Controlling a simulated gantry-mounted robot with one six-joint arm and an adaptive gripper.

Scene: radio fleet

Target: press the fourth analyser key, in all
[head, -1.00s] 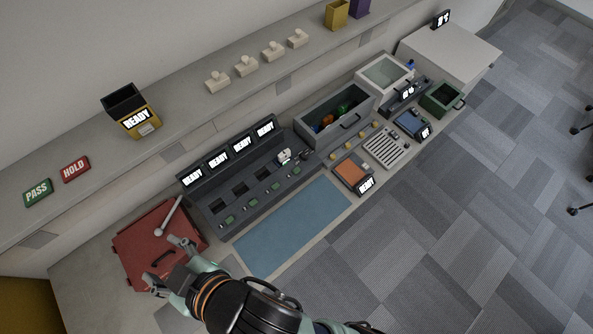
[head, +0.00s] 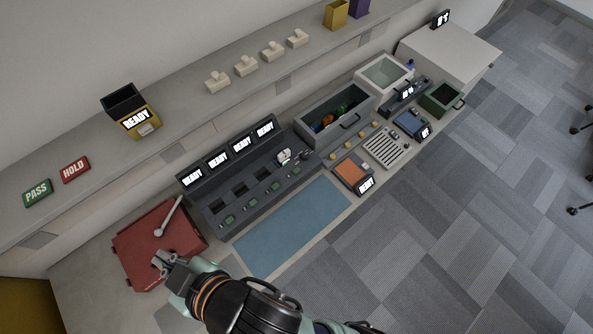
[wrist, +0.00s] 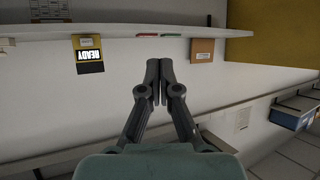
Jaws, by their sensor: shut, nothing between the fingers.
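A dark unit with several READY screens (head: 229,151) stands on the bench, with a row of slots below the screens. Green keys run along its front edge, from the lower left key (head: 229,220) to the upper right key (head: 296,171). No label shows which unit is the analyser. A row of yellow buttons (head: 362,133) lies farther right, by the grey bin. My gripper (head: 160,259) is shut and empty over the red case, left of the green keys and apart from them. Its closed fingers (wrist: 159,64) show in the wrist view.
The red case (head: 135,240) has a pale lever (head: 172,213) standing near my gripper. A blue mat (head: 300,222) lies clear before the dark unit. An orange-topped device (head: 350,172) and a grey bin (head: 310,118) stand right. The shelf above holds a yellow READY box (head: 140,128).

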